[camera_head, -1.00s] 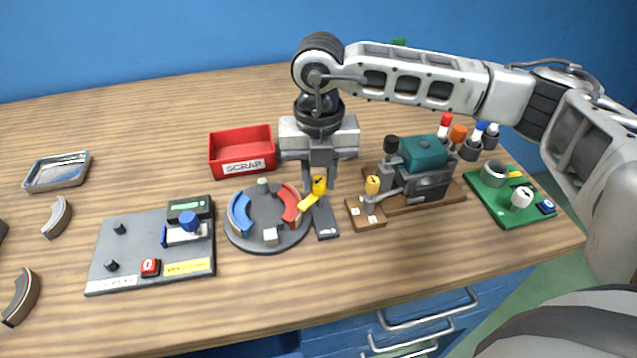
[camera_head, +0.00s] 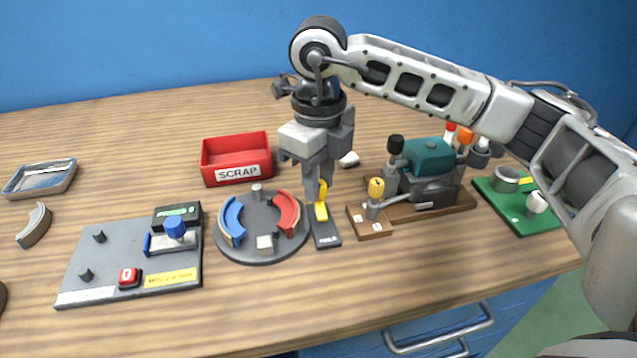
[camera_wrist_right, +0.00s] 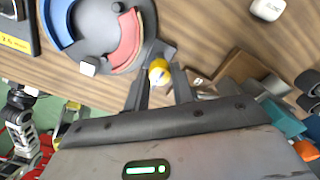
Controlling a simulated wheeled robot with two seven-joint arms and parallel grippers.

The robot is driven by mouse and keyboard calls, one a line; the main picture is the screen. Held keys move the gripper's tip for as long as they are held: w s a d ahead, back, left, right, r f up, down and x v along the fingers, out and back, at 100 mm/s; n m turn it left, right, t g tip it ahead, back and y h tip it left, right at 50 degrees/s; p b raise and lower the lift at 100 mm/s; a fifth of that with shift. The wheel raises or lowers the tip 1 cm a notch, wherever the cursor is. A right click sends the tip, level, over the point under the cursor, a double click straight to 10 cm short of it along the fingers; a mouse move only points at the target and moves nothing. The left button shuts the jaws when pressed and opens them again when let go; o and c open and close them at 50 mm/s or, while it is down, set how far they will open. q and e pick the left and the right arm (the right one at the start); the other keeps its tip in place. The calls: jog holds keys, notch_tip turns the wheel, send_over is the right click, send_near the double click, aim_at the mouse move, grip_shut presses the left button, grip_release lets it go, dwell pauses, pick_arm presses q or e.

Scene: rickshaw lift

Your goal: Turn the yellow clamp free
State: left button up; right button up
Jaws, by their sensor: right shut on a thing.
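The yellow clamp (camera_head: 321,209) stands on a dark grey base plate (camera_head: 326,237) at the right edge of a round grey turntable (camera_head: 247,251). Its bar lies over the base plate, clear of the red segment (camera_head: 286,213). A blue segment (camera_head: 231,221) sits on the turntable's left. My right gripper (camera_head: 319,190) points down from above and is shut on the clamp, hiding its upper part. In the right wrist view the clamp's round yellow top (camera_wrist_right: 158,71) shows between the fingers (camera_wrist_right: 160,88). My left gripper is out of view.
A red SCRAP bin (camera_head: 237,172) stands behind the turntable. A grey panel (camera_head: 80,262) with a red button lies to the left. A wooden block with a yellow-topped lever (camera_head: 375,190) and a teal machine (camera_head: 428,158) stand close on the right. The front table strip is clear.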

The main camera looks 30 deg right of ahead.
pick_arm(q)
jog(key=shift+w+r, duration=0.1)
pick_arm(e)
jog(key=shift+r+n, duration=0.1)
jog(key=shift+n, duration=0.5)
jog(key=o, duration=1)
pick_arm(q)
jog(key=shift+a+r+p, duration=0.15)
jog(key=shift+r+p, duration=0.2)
jog(key=shift+p, duration=0.8)
pick_arm(e)
notch_tip(320, 180, up, 16)
jog(key=shift+f, duration=0.1)
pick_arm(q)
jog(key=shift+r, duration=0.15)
